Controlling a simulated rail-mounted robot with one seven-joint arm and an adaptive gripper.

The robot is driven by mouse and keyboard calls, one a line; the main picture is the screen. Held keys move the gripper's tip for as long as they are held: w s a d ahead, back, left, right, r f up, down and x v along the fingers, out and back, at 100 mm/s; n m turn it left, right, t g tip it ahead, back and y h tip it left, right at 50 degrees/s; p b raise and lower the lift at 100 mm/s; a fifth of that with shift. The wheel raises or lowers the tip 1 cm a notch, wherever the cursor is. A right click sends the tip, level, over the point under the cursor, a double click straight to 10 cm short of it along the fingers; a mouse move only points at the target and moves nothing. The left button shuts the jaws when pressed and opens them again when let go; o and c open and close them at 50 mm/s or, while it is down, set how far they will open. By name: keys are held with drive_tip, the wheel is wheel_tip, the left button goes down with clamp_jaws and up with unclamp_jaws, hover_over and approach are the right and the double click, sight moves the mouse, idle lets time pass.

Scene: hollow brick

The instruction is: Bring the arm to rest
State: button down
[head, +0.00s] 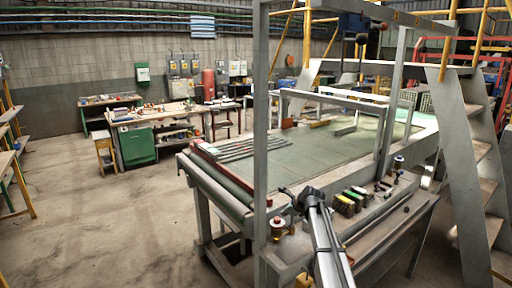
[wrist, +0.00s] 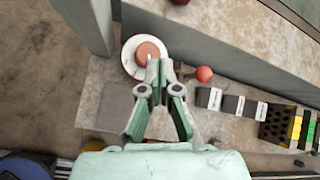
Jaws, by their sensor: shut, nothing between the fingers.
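My gripper (head: 303,195) is at the end of my arm, above the near side bench of the large green-topped machine in the head view. In the wrist view my gripper (wrist: 160,72) has its pale green fingers together at the tips, with nothing between them. A round red button on a white base (wrist: 147,52) lies below and just beyond the fingertips; whether they touch it cannot be told. A black hollow brick with rows of holes (wrist: 278,122) sits to the right, well apart from the fingers.
A small red ball-shaped knob (wrist: 204,74) is right of the fingers. Several dark blocks with white labels (wrist: 237,105) stand in a row on the bench. A grey upright post (head: 261,130) rises close left of my arm. Open concrete floor (head: 100,220) lies left of the machine.

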drive_tip(key=s+f+n, duration=0.2)
drive_tip(key=s+f, duration=0.1)
drive_tip(key=s, duration=0.1)
drive_tip(key=s+f+n+g, duration=0.1)
drive_tip(key=s+f+n, duration=0.1)
drive_tip(key=s+f, duration=0.2)
drive_tip(key=s+f+n+g+h, duration=0.1)
drive_tip(key=s+f+n, duration=0.1)
drive_tip(key=s+f, duration=0.2)
drive_tip(key=shift+s+n, duration=0.4)
drive_tip(key=shift+s, duration=0.35)
drive_tip(key=s+d+f+n+g+h, duration=0.15)
drive_tip(key=s+f+n, duration=0.4)
drive_tip(key=s, duration=0.55)
drive_tip(key=s+d+f+n+g+h, duration=0.15)
drive_tip(key=s+f+n, duration=0.35)
drive_tip(key=s, duration=0.6)
drive_tip(key=s+d+f+n+g, duration=0.1)
drive_tip(key=s+f+n+g, duration=0.15)
drive_tip(key=s+n, duration=0.6)
drive_tip(key=s+f+m+g+b, duration=0.1)
drive_tip(key=s+f+g+b, duration=0.5)
drive_tip(key=s+f, duration=2.4)
drive_tip(key=s+b, duration=0.1)
drive_tip(key=b, duration=0.3)
drive_tip(key=shift+s+g+h, duration=0.3)
drive_tip(key=shift+s+g, duration=0.05)
drive_tip(key=shift+s, duration=0.05)
